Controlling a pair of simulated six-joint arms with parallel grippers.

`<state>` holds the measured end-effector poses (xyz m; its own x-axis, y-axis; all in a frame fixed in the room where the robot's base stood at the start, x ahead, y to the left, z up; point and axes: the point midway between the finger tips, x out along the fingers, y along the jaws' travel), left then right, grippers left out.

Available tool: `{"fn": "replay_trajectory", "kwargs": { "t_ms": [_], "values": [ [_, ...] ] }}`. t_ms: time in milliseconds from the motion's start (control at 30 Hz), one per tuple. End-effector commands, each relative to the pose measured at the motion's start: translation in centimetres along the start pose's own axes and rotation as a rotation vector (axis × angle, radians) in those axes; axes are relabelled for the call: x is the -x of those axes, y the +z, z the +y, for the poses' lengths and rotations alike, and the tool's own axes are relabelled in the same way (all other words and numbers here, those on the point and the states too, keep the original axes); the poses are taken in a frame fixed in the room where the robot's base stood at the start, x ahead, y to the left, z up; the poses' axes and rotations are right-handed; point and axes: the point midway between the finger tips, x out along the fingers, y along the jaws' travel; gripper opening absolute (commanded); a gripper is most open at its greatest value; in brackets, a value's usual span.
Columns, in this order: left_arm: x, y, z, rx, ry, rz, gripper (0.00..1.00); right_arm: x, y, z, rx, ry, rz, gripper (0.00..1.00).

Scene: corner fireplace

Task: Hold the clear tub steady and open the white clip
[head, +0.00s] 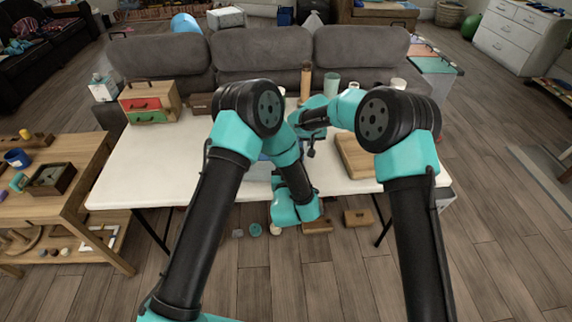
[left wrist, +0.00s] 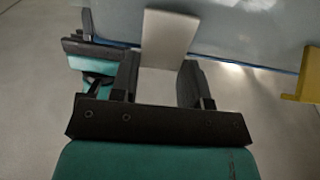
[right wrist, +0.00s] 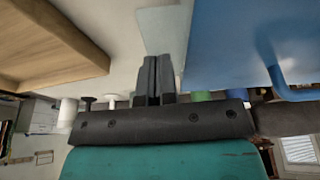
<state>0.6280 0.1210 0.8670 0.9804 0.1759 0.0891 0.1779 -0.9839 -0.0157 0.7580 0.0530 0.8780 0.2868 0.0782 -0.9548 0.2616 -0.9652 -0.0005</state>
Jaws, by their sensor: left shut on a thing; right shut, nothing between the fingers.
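In the left wrist view the fingers of my left gripper (left wrist: 157,82) stand apart on either side of the white clip (left wrist: 168,38) and are shut on it. The clear tub (left wrist: 245,35), with a blue edge, lies just beyond the clip. In the right wrist view my right gripper (right wrist: 158,78) is shut and empty, its fingers pressed together. A flat blue surface (right wrist: 235,45), perhaps the tub's lid, lies to its right, apart from the fingers. In the head view my arms hide most of the tub and the clip.
A wooden box or tray (head: 355,155) lies on the white table (head: 140,175) at right; it also shows in the right wrist view (right wrist: 50,40). A yellow piece (left wrist: 305,78) sits by the tub's edge. A small drawer unit (head: 150,103) stands back left. The table's left part is clear.

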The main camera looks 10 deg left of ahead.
Motion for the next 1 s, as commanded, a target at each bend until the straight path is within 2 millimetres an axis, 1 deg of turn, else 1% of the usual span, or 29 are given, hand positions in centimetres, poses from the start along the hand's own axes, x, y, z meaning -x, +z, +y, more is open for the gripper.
{"fn": "replay_trajectory", "kwargs": {
  "t_ms": [33, 300, 667, 700, 933, 967, 1000],
  "values": [
    [0.12, 0.23, -0.02, -0.001, 0.000, 0.026, 0.18, -0.52, 0.46, -0.02, 0.001, 0.001, -0.012, 0.00],
    [0.69, 0.46, 0.00, 0.001, 0.001, 0.157, 0.18, -0.52, 0.47, -0.01, 0.001, 0.001, -0.012, 0.00],
    [0.81, 0.44, 0.02, 0.002, 0.001, 0.175, 0.18, -0.52, 0.47, -0.01, 0.001, 0.001, -0.012, 0.00],
    [0.81, 0.44, 0.02, 0.002, 0.001, 0.175, 0.44, -0.52, 0.47, 0.00, 0.001, 0.001, -0.012, 0.00],
    [0.81, 0.43, 0.02, 0.002, 0.001, 0.174, 0.66, -0.52, 0.47, -0.01, 0.000, 0.001, -0.012, 0.00],
    [0.81, 0.43, 0.01, 0.002, 0.000, 0.174, 0.68, -0.52, 0.47, -0.01, 0.000, 0.001, -0.012, 0.00],
    [0.80, 0.43, 0.01, 0.002, 0.000, 0.174, 0.68, -0.52, 0.46, -0.01, 0.000, 0.001, -0.012, 0.00]
  ]
}}
